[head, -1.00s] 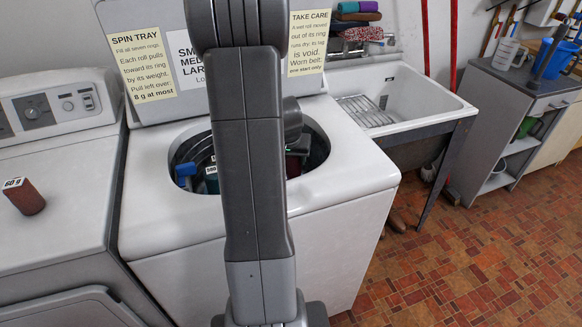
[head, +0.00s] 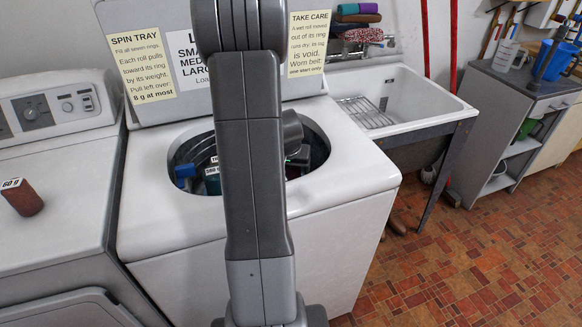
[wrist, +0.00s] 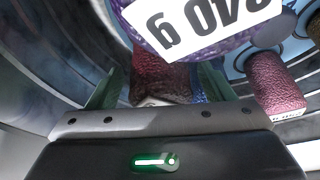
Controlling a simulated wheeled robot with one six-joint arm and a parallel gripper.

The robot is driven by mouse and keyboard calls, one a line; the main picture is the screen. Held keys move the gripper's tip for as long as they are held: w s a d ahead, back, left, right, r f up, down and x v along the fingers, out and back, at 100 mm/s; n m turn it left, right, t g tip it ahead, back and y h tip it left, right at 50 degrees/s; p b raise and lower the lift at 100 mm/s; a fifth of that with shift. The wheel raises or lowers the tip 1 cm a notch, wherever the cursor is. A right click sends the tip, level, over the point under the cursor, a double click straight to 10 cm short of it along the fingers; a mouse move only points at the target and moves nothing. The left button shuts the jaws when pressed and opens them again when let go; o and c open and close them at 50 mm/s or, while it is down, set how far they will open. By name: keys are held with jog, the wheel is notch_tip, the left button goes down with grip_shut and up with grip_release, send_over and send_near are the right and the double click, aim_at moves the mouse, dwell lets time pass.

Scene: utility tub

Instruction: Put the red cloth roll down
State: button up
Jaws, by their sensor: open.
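In the wrist view a dark red cloth roll (wrist: 160,78) lies between the two green fingers of my gripper (wrist: 158,92), low inside the washer tub. The fingers stand apart on either side of it, and I cannot tell whether either one touches it. A pale label shows at its near end. In the head view my arm hides most of the tub opening and this roll. Another roll, brownish red with a "60 g" label (head: 24,198), lies on top of the left machine, away from my gripper.
A purple roll with a large white label (wrist: 205,25) is very close above the fingers. A pinkish-red roll (wrist: 275,84) lies to the right. A blue roll (head: 185,170) shows at the tub's left. The washer's rim (head: 345,185) surrounds the opening. A sink (head: 410,95) stands right.

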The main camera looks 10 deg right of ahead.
jog(key=p+v, duration=0.1)
jog(key=v, duration=1.1)
jog(key=shift+w+r, duration=0.1)
jog(key=shift+c, duration=0.2)
